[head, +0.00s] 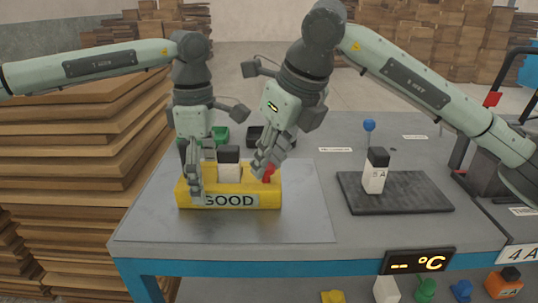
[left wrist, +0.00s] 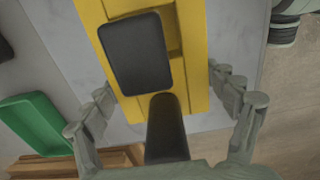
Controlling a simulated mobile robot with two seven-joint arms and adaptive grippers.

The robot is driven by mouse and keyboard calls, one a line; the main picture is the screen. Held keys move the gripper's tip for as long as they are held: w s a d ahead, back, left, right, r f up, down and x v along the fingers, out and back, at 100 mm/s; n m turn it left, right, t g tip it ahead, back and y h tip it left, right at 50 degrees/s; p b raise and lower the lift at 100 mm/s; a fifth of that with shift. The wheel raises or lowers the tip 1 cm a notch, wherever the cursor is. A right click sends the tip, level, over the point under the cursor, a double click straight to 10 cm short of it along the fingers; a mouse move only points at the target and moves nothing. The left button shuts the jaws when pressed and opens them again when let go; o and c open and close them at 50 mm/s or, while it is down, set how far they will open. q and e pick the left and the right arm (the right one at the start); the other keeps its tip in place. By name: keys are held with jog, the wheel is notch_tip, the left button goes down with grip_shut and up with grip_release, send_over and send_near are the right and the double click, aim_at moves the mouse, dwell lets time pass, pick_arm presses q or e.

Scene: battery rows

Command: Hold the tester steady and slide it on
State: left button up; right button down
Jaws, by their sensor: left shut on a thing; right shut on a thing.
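The yellow tester (head: 240,200), with a sign reading GOOD on its front, stands on a grey metal sheet. A white battery with a black cap (head: 229,155) stands upright in it; the cap also shows in the left wrist view (left wrist: 134,52). My left gripper (head: 196,178) is shut across the tester's left end, one finger in front of it. In the left wrist view its fingers (left wrist: 163,110) straddle the yellow body, with a black post (left wrist: 165,130) between them. My right gripper (head: 265,168) is at a red part (head: 268,175) on the tester's right end and shut on it; its fingers partly hide it.
A battery marked 5 A (head: 375,172) stands on a dark mat (head: 425,195) at right, a blue ball on a stem (head: 369,125) behind it. Green (left wrist: 40,125) and black (head: 262,136) trays lie behind the tester.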

pick_arm(q)
jog(key=shift+w, duration=0.1)
pick_arm(e)
jog(key=c, duration=1.2)
grip_release()
jog(key=shift+s, duration=0.1)
jog(key=v, duration=1.2)
jog(key=shift+a, duration=0.1)
pick_arm(q)
jog(key=o, duration=1.4)
notch_tip(320, 180, up, 12)
jog(key=shift+r, duration=0.1)
